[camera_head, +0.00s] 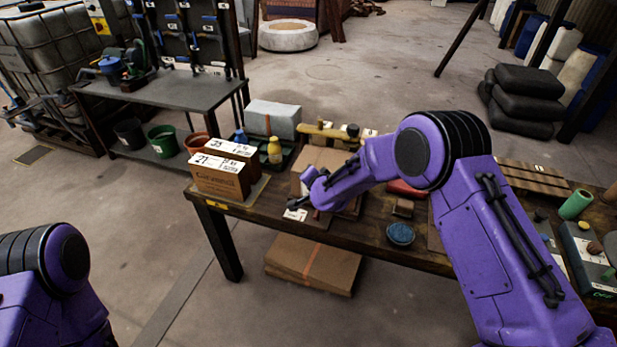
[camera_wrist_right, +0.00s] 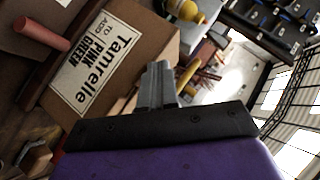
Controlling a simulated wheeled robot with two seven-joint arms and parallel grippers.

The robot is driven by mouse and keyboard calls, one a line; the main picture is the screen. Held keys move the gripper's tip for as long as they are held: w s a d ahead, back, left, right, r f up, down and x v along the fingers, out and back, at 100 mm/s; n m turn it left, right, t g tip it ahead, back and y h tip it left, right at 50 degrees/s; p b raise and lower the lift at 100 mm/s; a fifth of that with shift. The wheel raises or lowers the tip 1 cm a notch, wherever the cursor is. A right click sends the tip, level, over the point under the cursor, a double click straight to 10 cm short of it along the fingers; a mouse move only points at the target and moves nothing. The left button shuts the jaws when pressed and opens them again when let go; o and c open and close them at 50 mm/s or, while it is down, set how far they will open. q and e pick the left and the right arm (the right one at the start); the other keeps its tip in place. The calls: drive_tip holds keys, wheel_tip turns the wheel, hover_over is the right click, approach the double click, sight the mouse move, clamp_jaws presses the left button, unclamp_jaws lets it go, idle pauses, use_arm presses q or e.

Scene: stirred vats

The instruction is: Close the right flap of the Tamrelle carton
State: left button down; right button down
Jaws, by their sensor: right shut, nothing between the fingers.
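The Tamrelle carton (camera_wrist_right: 150,45) is a brown cardboard box with a white label reading "Tamrelle", "TO ADD", "PINK", "GREEN"; it fills the upper left of the right wrist view. In the head view, brown cardboard (camera_head: 322,157) that looks like this carton shows on the table behind my right forearm. The arm hides much of it, and I cannot tell how its right flap stands. My right gripper (camera_head: 296,204) is shut and empty at the carton's near side; its fingers (camera_wrist_right: 158,72) show beside the carton in the wrist view. My left gripper is out of view.
Two labelled brown cartons (camera_head: 219,178) stand at the table's left end. A yellow bottle (camera_head: 275,151) and a grey block (camera_head: 272,119) stand behind. A blue round dish (camera_head: 400,234) lies near the front edge. Flat cardboard (camera_head: 313,265) lies under the table.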

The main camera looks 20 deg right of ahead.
drive_tip(key=s+a+r+p, duration=0.1)
drive_tip(key=s+a+r, duration=0.1)
drive_tip(key=r, duration=0.4)
drive_tip(key=s+a+r+p, duration=0.1)
drive_tip(key=s+a+r, duration=0.1)
drive_tip(key=s+r, duration=0.2)
wheel_tip(320, 180, up, 3)
drive_tip(key=shift+f, duration=0.15)
drive_tip(key=s+d+f+n+g+h+b, duration=0.1)
drive_tip(key=s+d+f+n+b, duration=0.1)
drive_tip(key=s+d+f, duration=0.55)
drive_tip(key=s+d+f+n+g+h+b, duration=0.1)
drive_tip(key=s+d+f+g+h, duration=0.15)
drive_tip(key=s+f, duration=0.9)
drive_tip(key=s+d+f+g+b, duration=0.1)
drive_tip(key=s+d+f+g, duration=0.1)
drive_tip(key=s+f, duration=0.6)
drive_tip(key=s+d+f+n+g+b, duration=0.1)
drive_tip(key=s+d+f+g+b, duration=0.1)
drive_tip(key=s+f, duration=0.6)
drive_tip(key=s+d+g, duration=0.1)
drive_tip(key=s+d, duration=0.1)
drive_tip(key=s, duration=0.5)
drive_tip(key=shift+s, duration=0.25)
